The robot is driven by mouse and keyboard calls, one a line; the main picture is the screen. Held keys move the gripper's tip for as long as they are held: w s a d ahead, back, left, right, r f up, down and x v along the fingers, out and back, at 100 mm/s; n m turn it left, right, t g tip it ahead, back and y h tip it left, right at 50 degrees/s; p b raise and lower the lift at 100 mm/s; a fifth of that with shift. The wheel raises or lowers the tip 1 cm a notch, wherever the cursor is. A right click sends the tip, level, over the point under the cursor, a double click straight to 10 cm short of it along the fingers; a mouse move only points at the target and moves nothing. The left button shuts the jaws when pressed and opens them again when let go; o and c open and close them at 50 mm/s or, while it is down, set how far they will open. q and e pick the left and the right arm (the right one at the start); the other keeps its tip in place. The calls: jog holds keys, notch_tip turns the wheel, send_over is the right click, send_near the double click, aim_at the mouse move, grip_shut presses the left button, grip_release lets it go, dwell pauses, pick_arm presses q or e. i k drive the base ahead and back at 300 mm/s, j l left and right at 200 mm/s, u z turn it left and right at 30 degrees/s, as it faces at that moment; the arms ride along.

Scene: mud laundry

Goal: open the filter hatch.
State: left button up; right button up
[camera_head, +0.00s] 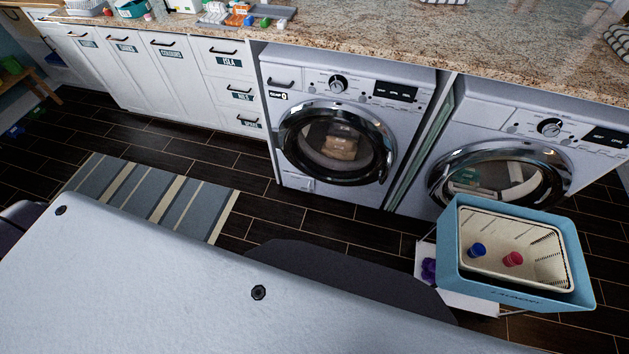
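A white front-loading washer (285,130) stands under the counter in the middle of the view. Its round door (337,143) looks shut, with something brownish behind the glass. A small panel (300,182) sits low on its front at the left, which may be the filter hatch. It looks closed, but it is too small to tell clearly. Neither of my grippers is in view.
A second machine (480,125) stands to the right. A blue laundry hamper (530,295) with a blue and a red item stands before it. A striped rug (150,195) lies at left. Dark floor (300,222) before the washer is partly clear. Drawers (225,88) adjoin it.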

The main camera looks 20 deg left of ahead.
aim_at(292, 178)
jog(key=i+j+z, duration=0.4)
jog(key=j, duration=0.25)
jog(key=i+j+z, duration=0.2)
jog(key=j, duration=0.2)
jog(key=i+j+z, duration=0.15)
jog(key=j, duration=0.25)
jog(key=i+j+z, duration=0.2)
jog(key=j, duration=0.2)
jog(key=k, duration=0.1)
